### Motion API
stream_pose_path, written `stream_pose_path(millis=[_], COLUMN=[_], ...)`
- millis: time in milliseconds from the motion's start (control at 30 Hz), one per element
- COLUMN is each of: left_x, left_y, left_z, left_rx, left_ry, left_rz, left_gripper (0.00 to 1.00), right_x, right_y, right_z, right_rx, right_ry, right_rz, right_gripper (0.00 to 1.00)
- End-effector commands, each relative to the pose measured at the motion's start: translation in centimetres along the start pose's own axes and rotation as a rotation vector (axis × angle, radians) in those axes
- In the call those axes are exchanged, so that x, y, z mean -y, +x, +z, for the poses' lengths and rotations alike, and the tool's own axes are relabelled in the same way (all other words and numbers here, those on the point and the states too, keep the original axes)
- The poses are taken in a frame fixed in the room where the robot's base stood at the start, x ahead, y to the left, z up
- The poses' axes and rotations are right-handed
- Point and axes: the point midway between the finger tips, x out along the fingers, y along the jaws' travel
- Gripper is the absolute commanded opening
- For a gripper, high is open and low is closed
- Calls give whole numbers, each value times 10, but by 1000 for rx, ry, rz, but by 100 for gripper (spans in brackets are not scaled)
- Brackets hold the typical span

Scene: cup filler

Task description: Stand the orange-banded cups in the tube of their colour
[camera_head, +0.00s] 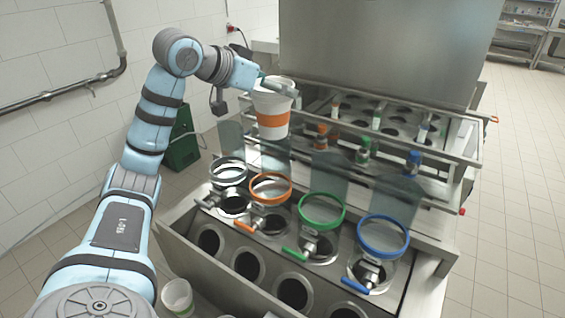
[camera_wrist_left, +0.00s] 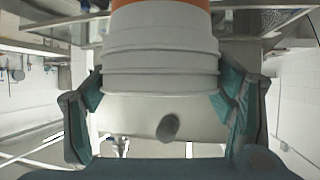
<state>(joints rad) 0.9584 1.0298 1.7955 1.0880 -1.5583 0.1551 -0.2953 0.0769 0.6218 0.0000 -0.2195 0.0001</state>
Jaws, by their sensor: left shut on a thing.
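A white cup with an orange band (camera_head: 272,121) is in my left gripper (camera_head: 277,86), held upright in the air near its upper part. In the left wrist view the cup's ridged white wall (camera_wrist_left: 160,55) fills the space between the two fingers of my left gripper (camera_wrist_left: 163,98), with the orange band at the top edge. The orange-ringed clear tube (camera_head: 271,188) stands on the metal filler, below the cup and apart from it. My right gripper is not in view.
Tubes with a grey ring (camera_head: 228,171), a green ring (camera_head: 321,211) and a blue ring (camera_head: 383,236) stand in the same row. Coloured lever handles sit below them. A white cup (camera_head: 177,296) stands low at the front left. Bottles with coloured caps line the rack behind.

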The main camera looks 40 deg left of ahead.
Motion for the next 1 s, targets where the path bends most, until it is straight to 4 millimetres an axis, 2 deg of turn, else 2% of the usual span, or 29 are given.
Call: stream_pose_path(millis=[33,100,200,300,533,567,700,1000], left_x=[1,1,1,1,1,1,1,1], left_y=[14,30,50,64,76,79,91,91], left_z=[29,55,85,107,130,135,158,157], left_rx=[8,10,10,10,6,6,7,4], left_ry=[2,3,2,2,2,3,1,1], left_rz=[-5,-4,-2,-2,0,0,0,1], left_gripper=[55,55,55,55,55,52,51,51], right_x=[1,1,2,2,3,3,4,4], right_y=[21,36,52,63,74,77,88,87], right_z=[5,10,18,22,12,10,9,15], right_rx=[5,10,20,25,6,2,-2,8], right_ry=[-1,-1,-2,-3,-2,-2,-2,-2], right_rz=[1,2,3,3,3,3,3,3], right_gripper=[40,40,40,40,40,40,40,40])
